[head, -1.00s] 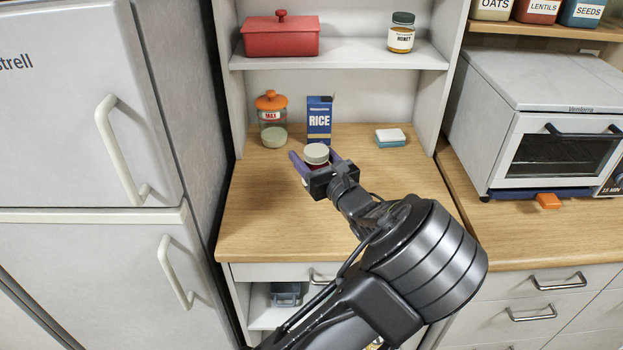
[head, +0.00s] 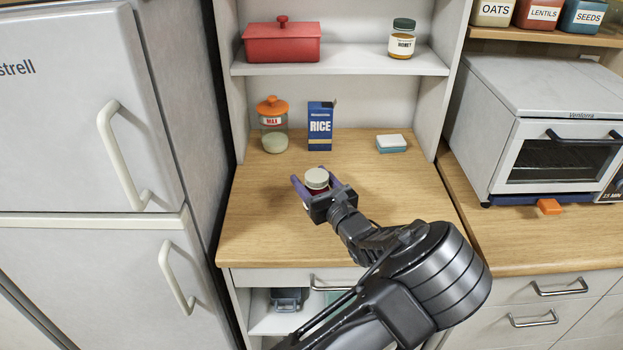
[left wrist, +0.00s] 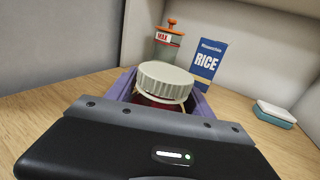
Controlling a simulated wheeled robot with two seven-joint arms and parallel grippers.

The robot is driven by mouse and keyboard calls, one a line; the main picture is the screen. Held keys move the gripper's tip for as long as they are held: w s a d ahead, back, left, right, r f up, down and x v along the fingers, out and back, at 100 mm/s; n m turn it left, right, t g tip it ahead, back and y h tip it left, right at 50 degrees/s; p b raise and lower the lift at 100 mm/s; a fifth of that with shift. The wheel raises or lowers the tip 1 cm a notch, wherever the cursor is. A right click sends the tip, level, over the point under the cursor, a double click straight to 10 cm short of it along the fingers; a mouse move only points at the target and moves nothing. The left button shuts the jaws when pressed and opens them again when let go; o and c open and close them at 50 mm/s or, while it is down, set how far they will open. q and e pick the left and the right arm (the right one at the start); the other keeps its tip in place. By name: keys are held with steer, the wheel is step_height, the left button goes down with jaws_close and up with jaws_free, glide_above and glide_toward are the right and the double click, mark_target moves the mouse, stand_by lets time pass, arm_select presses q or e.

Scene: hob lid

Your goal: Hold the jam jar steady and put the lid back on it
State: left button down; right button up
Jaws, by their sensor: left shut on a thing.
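The jam jar (left wrist: 150,102) is dark red, with a pale ribbed lid (left wrist: 167,80) over its mouth. The lid looks a little tilted in the left wrist view; I cannot tell whether it is fully seated. In the head view the lid (head: 317,178) hides most of the jar. My left gripper (head: 314,184) is shut on the jar, with its purple fingers on either side, over the middle of the wooden counter (head: 265,225). I cannot tell whether the jar's base touches the counter. My right gripper is not in view.
A glass jar with an orange lid (head: 272,108) and a blue rice box (head: 320,128) stand at the back. A sponge (head: 391,144) lies back right. A shelf (head: 345,61) overhangs the back. The counter's left and front are clear.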

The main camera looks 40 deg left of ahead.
arm_select(q)
steer(key=shift+c, duration=2)
jaws_free()
steer(key=shift+f, duration=0.1)
steer(key=shift+r, duration=0.2)
steer(key=shift+s+d+f, duration=0.1)
steer(key=shift+d, duration=0.25)
steer(key=b+v, duration=0.1)
steer(key=v, duration=1)
steer(key=shift+s+d, duration=0.1)
steer(key=shift+d, duration=0.05)
